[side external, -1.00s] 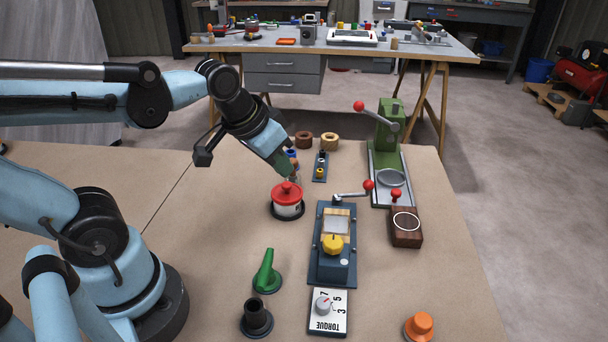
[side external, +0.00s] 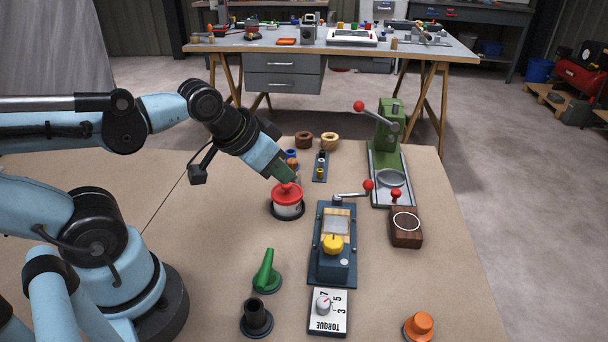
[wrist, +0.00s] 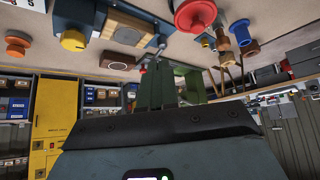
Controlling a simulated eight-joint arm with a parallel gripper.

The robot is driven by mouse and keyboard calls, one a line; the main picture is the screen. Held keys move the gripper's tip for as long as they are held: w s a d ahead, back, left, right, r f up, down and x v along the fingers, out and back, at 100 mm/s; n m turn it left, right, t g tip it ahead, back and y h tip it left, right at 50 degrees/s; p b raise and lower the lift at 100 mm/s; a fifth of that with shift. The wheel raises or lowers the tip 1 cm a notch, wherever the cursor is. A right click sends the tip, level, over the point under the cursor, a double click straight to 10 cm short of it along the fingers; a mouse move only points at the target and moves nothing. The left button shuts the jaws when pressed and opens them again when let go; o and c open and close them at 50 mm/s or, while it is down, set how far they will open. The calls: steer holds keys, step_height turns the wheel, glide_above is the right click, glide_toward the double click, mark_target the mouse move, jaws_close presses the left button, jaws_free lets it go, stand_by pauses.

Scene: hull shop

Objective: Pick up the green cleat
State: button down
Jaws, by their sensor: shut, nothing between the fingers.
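The green cleat (side external: 265,272), an upright, leaning green piece on a dark round base, stands on the brown bench left of the blue fixture in the side view. I cannot make it out in the wrist view. My gripper (side external: 289,179) is shut and empty, farther back than the cleat and well away from it. Its green fingers overlap the top of a red-knobbed pot in the side view; whether they touch it I cannot tell. The shut fingers also show in the wrist view (wrist: 157,88).
The red-knobbed pot (side external: 288,208) is behind the cleat. A black cup (side external: 256,318) stands just in front of it. The blue fixture (side external: 320,263) with a yellow knob and the torque plate (side external: 328,318) lie to its right. Bare bench lies to its left.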

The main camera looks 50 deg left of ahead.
steer(key=c, duration=1.8)
jaws_free()
steer(key=o, duration=1.1)
steer(key=n+g, duration=0.7)
steer(key=n, duration=0.5)
glide_above(265, 267)
steer(key=f, duration=0.2)
steer(key=shift+f, duration=5.45)
